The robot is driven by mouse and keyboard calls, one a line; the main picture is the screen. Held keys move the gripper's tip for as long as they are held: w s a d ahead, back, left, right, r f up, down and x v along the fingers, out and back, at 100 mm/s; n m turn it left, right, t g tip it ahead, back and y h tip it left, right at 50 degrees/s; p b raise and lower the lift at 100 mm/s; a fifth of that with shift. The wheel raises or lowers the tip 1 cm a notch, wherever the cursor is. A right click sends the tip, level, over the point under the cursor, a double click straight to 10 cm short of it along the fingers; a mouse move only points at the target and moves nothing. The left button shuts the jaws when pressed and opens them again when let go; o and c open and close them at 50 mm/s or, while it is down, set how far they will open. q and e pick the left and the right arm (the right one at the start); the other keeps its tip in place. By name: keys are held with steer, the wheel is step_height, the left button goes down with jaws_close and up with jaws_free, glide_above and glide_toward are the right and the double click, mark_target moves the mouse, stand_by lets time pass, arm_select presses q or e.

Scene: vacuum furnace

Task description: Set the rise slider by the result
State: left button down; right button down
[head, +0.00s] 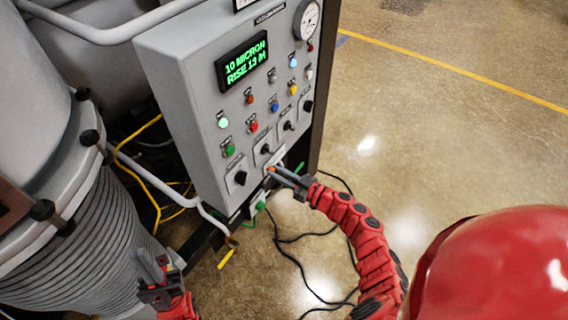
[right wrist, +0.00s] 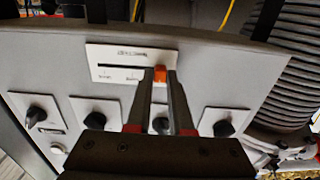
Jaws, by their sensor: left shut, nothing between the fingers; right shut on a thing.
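The rise slider has an orange knob (right wrist: 160,75) on a pale slotted plate (right wrist: 106,72) low on the grey control panel (head: 185,120). In the right wrist view the knob sits toward the right end of the visible slot. My right gripper (head: 271,170) is shut on the knob, its fingers on either side; it also shows in the right wrist view (right wrist: 160,80). The green display (head: 243,62) reads "10 MICRON" and "RISE 13", with its last characters unclear. My left gripper (head: 152,262) is shut and empty, in front of the ribbed vessel.
Black rotary knobs (head: 240,178) flank the slider, with coloured lamps and buttons above. A round gauge (head: 307,19) is at the panel's top right. The ribbed vessel (head: 92,245) and yellow cables stand left. Open floor (head: 420,120) lies right, with black cables below the panel.

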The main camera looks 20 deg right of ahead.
steer(key=shift+s+a, duration=0.1)
steer(key=shift+a, duration=0.15)
steer(key=c, duration=1.2)
jaws_free()
steer(key=shift+c, duration=0.2)
steer(key=o, duration=0.4)
steer(key=shift+s+a+r, duration=0.1)
steer(key=shift+s, duration=0.05)
steer(key=shift+o, duration=0.2)
steer(key=b+v, duration=0.5)
steer(key=v, duration=1.2)
steer(key=shift+d, duration=0.25)
